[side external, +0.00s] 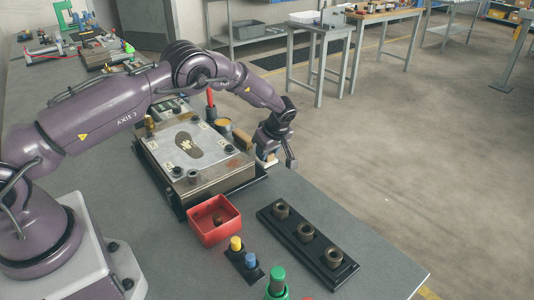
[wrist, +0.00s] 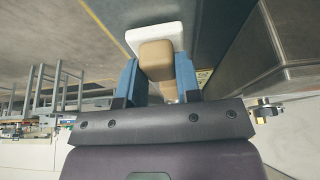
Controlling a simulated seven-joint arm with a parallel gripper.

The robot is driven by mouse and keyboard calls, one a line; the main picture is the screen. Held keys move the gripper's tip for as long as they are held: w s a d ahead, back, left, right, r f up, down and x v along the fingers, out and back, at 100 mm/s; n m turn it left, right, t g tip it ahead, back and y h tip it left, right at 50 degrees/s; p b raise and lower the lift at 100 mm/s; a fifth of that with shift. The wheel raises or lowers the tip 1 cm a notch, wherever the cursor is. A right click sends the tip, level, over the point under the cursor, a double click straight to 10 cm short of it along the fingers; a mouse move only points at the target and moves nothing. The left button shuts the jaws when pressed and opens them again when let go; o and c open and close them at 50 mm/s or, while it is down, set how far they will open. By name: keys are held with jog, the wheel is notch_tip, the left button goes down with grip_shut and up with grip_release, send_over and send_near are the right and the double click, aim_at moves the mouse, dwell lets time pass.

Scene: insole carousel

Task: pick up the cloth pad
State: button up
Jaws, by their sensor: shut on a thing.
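The cloth pad is a tan block (wrist: 156,57) with a wider white pad (wrist: 172,33) at its far end. In the wrist view, the two blue fingers of my gripper (wrist: 158,66) press on either side of the tan block. In the side view, my gripper (side external: 279,156) hangs at the right edge of the metal fixture. The pad shows there only as a small pale patch (side external: 269,162), mostly hidden by the fingers. I cannot tell whether it touches the table.
A metal fixture (side external: 218,182) with a dark insole shape (side external: 189,145) on its top plate is left of my gripper. In front are a red bin (side external: 214,231) and a black rack (side external: 334,277) with several dark rings. The table's right edge is close by.

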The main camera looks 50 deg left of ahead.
jog(key=shift+r, duration=0.5)
jog(key=s+d+r, duration=0.3)
jog(key=s+r, duration=0.8)
jog(key=s, duration=0.2)
jog(key=shift+s+r, duration=0.3)
jog(key=shift+s, duration=0.05)
